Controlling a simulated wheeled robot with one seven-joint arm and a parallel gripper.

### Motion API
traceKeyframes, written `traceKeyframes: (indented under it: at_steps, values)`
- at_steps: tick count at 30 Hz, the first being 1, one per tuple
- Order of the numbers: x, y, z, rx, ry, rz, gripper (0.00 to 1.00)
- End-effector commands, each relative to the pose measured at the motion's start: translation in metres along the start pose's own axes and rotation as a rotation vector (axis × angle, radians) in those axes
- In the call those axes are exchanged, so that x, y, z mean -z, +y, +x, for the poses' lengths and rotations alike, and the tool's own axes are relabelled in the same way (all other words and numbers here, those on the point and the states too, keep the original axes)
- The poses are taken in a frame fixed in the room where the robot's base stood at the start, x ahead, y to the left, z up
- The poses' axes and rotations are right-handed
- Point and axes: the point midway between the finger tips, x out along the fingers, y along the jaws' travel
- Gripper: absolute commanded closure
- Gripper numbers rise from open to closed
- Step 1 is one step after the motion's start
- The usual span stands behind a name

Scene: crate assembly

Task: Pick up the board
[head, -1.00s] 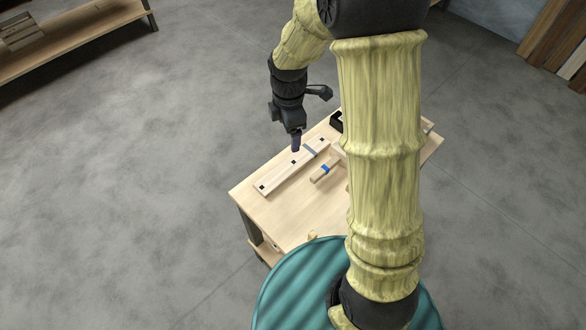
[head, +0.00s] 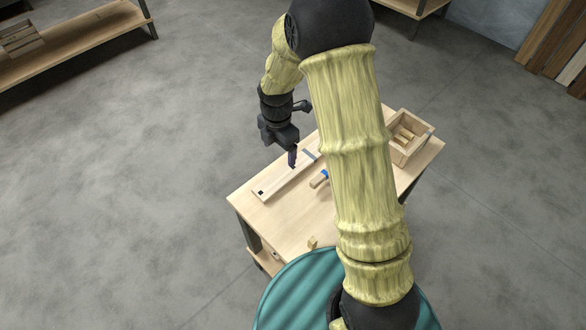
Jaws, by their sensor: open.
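A long pale wooden board (head: 276,186) with dark square marks lies flat on the light wooden table (head: 247,212), near its left edge. My gripper (head: 293,158) is open and points down at the middle of the board; its fingertips overlap the board in the head view. I cannot tell whether they touch it or hover just above. My arm hides the board's far right end and much of the middle of the table.
A grey strip (head: 310,154) lies by the board. A piece with a blue band (head: 319,179) lies to its right. A small wooden block (head: 312,242) is near the front edge. An open wooden crate (head: 407,153) holding pieces stands at the right.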

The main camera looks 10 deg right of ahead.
Motion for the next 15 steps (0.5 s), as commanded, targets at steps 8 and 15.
traceKeyframes:
  at_steps: [8,15]
  values:
    - [0.001,-0.001,0.051,0.005,0.001,-0.001,0.20]
    - [0.000,0.000,0.075,0.000,-0.001,0.000,0.20]
